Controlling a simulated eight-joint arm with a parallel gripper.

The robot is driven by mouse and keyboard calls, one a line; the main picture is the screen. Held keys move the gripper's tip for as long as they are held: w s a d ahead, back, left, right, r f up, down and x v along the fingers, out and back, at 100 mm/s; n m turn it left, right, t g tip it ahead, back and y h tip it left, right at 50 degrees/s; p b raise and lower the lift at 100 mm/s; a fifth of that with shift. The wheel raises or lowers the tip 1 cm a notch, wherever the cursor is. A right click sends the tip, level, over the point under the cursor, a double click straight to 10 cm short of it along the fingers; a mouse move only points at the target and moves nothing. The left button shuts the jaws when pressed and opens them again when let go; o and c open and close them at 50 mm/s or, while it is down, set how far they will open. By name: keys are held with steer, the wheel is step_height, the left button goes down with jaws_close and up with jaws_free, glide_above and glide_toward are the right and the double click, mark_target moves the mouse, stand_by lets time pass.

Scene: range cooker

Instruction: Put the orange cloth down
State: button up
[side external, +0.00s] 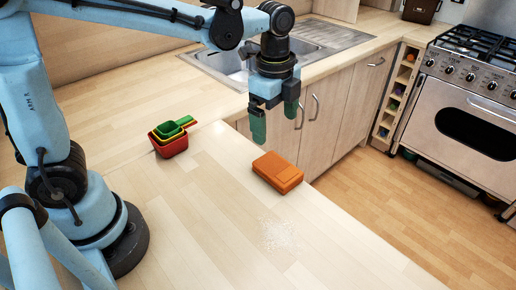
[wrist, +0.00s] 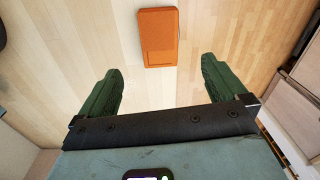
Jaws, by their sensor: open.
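The orange cloth (side external: 278,172) lies folded into a block on the wooden worktop, close to its right edge in the side view. In the wrist view the orange cloth (wrist: 158,37) lies beyond the fingertips, between their lines. My gripper (side external: 274,122) hangs above the worktop, a little behind and above the cloth, with its fingers pointing down. Its green fingers are wide apart, with nothing between them, as the wrist view of my gripper (wrist: 160,75) also shows. The cloth is apart from the fingers.
Nested red, green and yellow measuring cups (side external: 172,136) stand left of the cloth. A patch of white grains (side external: 279,236) lies on the worktop in front of it. A sink (side external: 225,66) is behind my gripper. The cooker (side external: 470,100) stands far right. The front worktop is mostly clear.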

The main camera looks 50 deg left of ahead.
steer(key=s+a+n+t, duration=0.6)
steer(key=s+a+n, duration=0.1)
steer(key=n, duration=0.9)
steer(key=shift+s+a+r+n+t, duration=0.15)
steer(key=shift+s+a+n+t, duration=0.15)
steer(key=shift+s, duration=0.35)
steer(key=n+g+h, duration=0.4)
steer(key=n+g, duration=0.3)
steer(key=n, duration=1.1)
glide_toward(277, 167)
step_height(277, 167, down, 4)
steer(key=shift+w+d, duration=0.15)
steer(key=shift+d, duration=0.05)
steer(key=shift+d+x, duration=0.2)
steer(key=shift+x, duration=1.15)
steer(key=shift+d+x, duration=0.25)
steer(key=shift+x, duration=1.05)
